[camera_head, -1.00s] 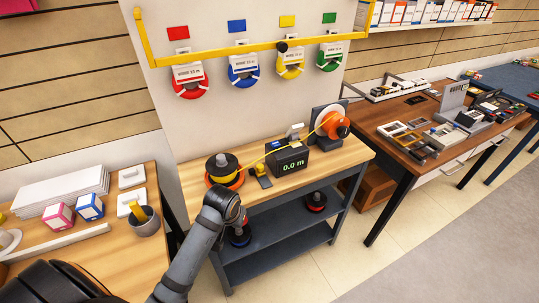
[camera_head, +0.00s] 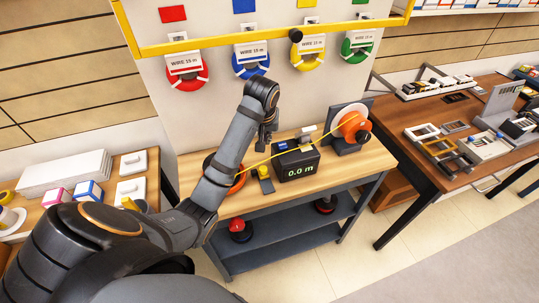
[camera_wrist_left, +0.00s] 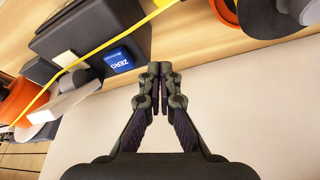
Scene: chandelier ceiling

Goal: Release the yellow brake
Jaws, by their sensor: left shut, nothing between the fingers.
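A small yellow part (camera_head: 262,171) on a dark base, which I take to be the yellow brake, sits on the wooden bench just left of the dark counter (camera_head: 297,164). The counter's display reads 0.0 m. A yellow wire (camera_head: 300,143) runs across the counter to the orange spool (camera_head: 354,127) on the right. My left gripper (camera_head: 264,147) points down above the back of the bench, apart from the yellow part. In the left wrist view its fingertips (camera_wrist_left: 160,68) are together and empty, near the blue ZERO button (camera_wrist_left: 118,60). My right gripper is not in view.
My left arm hides most of the left spool with its orange disc (camera_head: 236,184). Red, blue, yellow and green wire coils hang on the wall below a yellow rail (camera_head: 220,43). The bench's front strip (camera_head: 330,184) is clear.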

